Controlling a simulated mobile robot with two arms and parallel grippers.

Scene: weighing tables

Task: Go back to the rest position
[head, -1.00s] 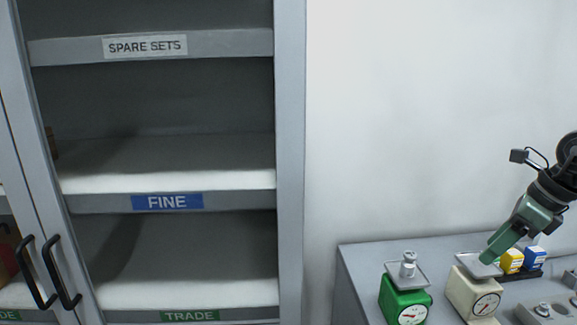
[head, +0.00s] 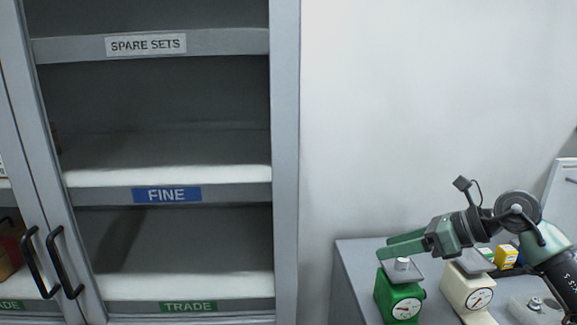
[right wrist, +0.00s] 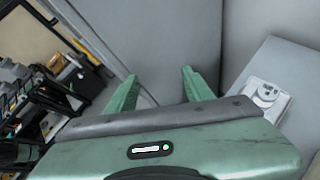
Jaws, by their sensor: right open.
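My right gripper (head: 390,246) is open and empty. The cream scale (head: 470,292) stands to the right, under my right forearm. My left gripper is not in view.
A grey cabinet (head: 285,160) with shelves marked SPARE SETS, FINE and TRADE stands at the left. The grey table (head: 348,262) carries the scales, a yellow box (head: 506,257) and a block with a weight (head: 535,304). The wall above the table is clear.

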